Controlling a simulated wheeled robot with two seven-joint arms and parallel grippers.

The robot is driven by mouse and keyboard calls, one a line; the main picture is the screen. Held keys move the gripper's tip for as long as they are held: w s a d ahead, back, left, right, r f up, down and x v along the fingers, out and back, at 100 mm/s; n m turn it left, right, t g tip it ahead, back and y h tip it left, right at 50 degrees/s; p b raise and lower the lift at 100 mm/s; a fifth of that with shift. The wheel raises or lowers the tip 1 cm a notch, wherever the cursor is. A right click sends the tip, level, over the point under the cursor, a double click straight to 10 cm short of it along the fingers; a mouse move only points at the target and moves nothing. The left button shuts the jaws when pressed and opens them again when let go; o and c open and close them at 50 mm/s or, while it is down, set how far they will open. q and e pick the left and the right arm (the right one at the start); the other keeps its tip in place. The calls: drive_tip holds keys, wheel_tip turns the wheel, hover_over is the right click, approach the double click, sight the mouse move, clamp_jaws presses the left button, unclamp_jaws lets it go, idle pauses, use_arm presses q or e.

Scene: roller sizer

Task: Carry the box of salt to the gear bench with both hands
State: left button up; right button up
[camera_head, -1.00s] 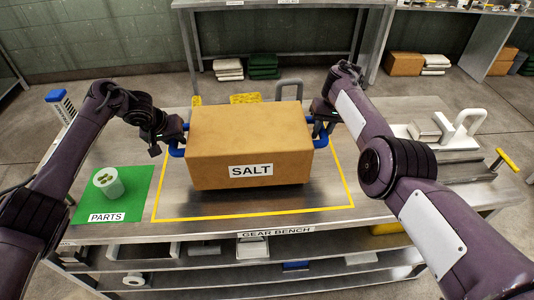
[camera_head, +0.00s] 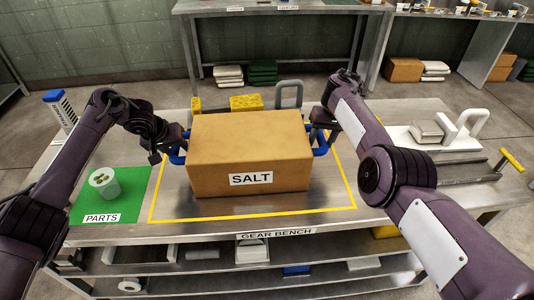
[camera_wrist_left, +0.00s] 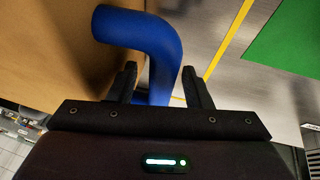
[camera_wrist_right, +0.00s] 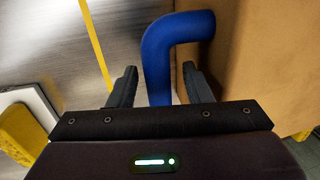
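The brown box of salt (camera_head: 250,145), with a white SALT label, rests upright on the gear bench (camera_head: 365,222), inside the yellow outline (camera_head: 250,214). Blue handles stick out from its sides. My left gripper (camera_head: 178,150) is at the left handle; in the left wrist view its fingers stand open around the blue handle (camera_wrist_left: 165,50), with a gap beside it. My right gripper (camera_head: 318,138) is at the right handle; in the right wrist view its fingers are open on both sides of the blue handle (camera_wrist_right: 160,60), with gaps. The box's underside is hidden.
Yellow blocks (camera_head: 246,103) and a grey loop handle (camera_head: 289,93) are behind the box. A white and metal device (camera_head: 430,133) stands on the right.

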use_arm(q)
drive_tip(key=shift+w+f, duration=0.1)
use_arm(e)
drive_tip(key=shift+w+f, duration=0.1)
use_arm(q)
drive_tip(key=shift+r, duration=0.2)
use_arm(e)
drive_tip(key=shift+d+r, duration=0.1)
drive_tip(key=shift+r, duration=0.1)
use_arm(q)
drive_tip(key=v, duration=1.1)
drive_tip(key=shift+s+r, duration=0.2)
drive_tip(key=shift+r, duration=0.1)
use_arm(e)
wheel_tip(320, 180, up, 7)
drive_tip(key=d, duration=0.1)
drive_tip(key=shift+d, duration=0.2)
use_arm(q)
drive_tip(key=shift+a, duration=0.1)
